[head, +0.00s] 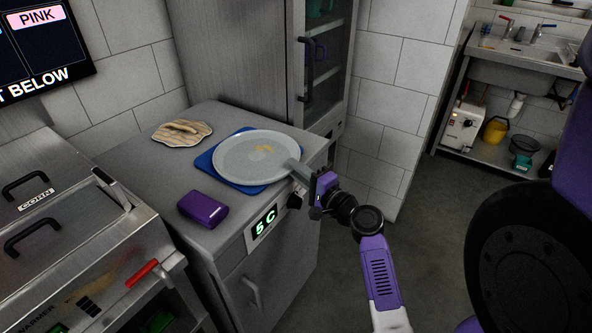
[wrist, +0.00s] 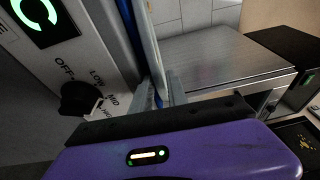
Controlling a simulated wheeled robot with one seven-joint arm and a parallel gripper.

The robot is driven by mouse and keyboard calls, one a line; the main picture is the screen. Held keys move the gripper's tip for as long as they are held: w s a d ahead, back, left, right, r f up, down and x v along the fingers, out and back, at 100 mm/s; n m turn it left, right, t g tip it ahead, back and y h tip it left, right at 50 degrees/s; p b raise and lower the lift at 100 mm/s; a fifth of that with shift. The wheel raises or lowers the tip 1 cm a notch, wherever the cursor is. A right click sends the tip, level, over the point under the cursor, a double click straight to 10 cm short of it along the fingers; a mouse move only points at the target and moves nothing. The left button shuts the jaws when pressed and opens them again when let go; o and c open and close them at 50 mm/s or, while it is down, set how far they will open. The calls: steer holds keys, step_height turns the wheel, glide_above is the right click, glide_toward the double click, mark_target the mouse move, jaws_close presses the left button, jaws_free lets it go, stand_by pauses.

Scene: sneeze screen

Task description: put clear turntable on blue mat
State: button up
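The clear turntable (head: 254,158) is a pale, see-through round disc with a yellowish mark on it. It lies over the blue mat (head: 205,162) on the counter and looks about level.
A purple box (head: 203,208) and a striped flat item (head: 181,132) lie on the metal counter (head: 160,175). A knob (head: 295,201) and green display (head: 265,220) are on its front. A tall cabinet (head: 235,60) stands behind. Open floor lies to the right.

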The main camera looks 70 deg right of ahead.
steer(key=shift+r, duration=0.2)
steer(key=b+v, duration=0.2)
steer(key=v, duration=1)
steer(key=a+f+n+g+y, duration=0.2)
steer(key=a+f+n, duration=0.3)
steer(key=a, duration=0.5)
steer(key=a+f+n+g+y, duration=0.1)
steer(key=a+f+n, duration=0.35)
steer(key=a, duration=0.45)
steer(key=s+a+r+n+t+y, duration=0.1)
steer(key=s+a+r+n+y, duration=0.2)
steer(key=a+n, duration=0.4)
steer(key=s+a+r+n+t+y, duration=0.1)
steer(key=s+a+r+n+y, duration=0.2)
steer(key=a+n, duration=0.4)
step_height(320, 180, up, 2)
steer(key=shift+s+a+r, duration=0.1)
steer(key=shift+s+a, duration=0.75)
steer(key=shift+s, duration=0.05)
steer(key=shift+n, duration=0.25)
